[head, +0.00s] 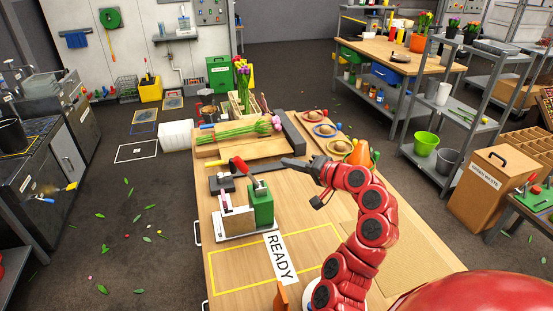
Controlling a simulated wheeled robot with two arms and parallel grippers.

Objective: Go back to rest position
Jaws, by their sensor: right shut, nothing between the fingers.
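My right arm, red with dark joints, rises from the bottom of the head view and bends left over the wooden workbench (214,262). Its dark gripper (296,163) is above the middle of the bench, shut and empty, pointing left. It is beside a dark bar and in front of the tulip bunch. The tulip bunch (235,131), with green stems and pink heads, lies on a wooden board (215,150) further back. My left gripper is not in view.
A green box-like device (261,206) stands left of my arm, near the READY label (280,257). Bowls and an orange cone (362,153) are behind the arm. A grey shelf (441,100) and cardboard waste bin (490,185) stand right. Floor at left is open, with scattered leaves.

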